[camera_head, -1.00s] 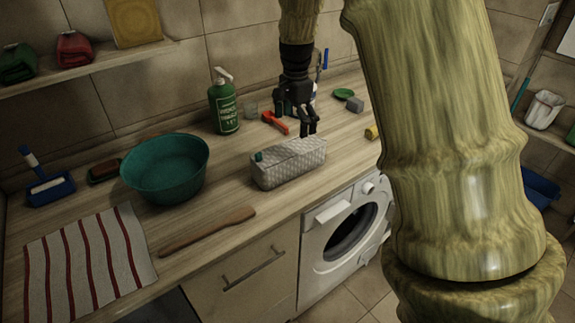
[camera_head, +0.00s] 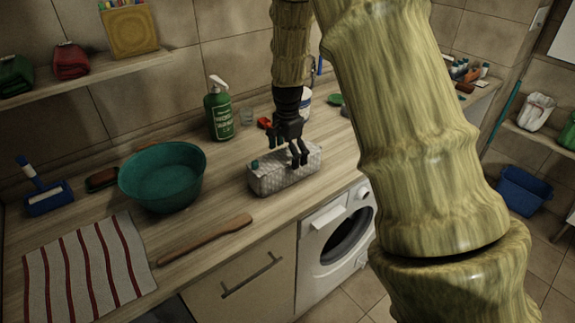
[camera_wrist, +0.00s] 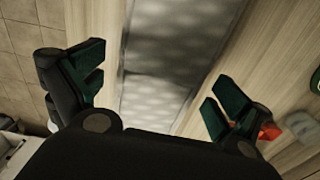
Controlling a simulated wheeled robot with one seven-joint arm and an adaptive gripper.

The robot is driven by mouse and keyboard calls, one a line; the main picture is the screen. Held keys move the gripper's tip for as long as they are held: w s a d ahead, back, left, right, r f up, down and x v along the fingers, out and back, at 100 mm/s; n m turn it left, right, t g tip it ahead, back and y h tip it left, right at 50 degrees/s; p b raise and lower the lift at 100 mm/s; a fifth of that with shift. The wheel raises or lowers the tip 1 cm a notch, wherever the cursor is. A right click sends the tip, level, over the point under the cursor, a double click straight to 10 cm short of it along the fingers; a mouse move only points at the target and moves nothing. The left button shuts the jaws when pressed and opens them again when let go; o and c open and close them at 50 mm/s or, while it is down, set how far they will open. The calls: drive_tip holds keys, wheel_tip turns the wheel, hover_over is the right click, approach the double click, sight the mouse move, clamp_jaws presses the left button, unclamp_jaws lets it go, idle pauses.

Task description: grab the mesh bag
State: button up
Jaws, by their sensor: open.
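The mesh bag (camera_head: 277,178) is a grey-white patterned oblong bag with a small green piece at its left end. It lies on the wooden counter above the washing machine. My gripper (camera_head: 300,161) is open and points down over the right part of the bag, hiding some of it in the head view. In the wrist view the bag (camera_wrist: 160,98) runs between the fingers of my gripper (camera_wrist: 158,95), one on each side. I cannot tell whether the fingers touch it.
A teal basin (camera_head: 144,182) stands left of the bag, and a green pump bottle (camera_head: 219,112) is behind it. A red object (camera_head: 265,123) lies behind the gripper. A wooden stick (camera_head: 205,240) and striped cloth (camera_head: 84,268) lie at the front left. A washing machine (camera_head: 317,258) is below.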

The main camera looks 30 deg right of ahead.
drive_tip(key=shift+f, duration=1.2)
drive_tip(key=c, duration=1.1)
drive_tip(key=shift+r, duration=0.1)
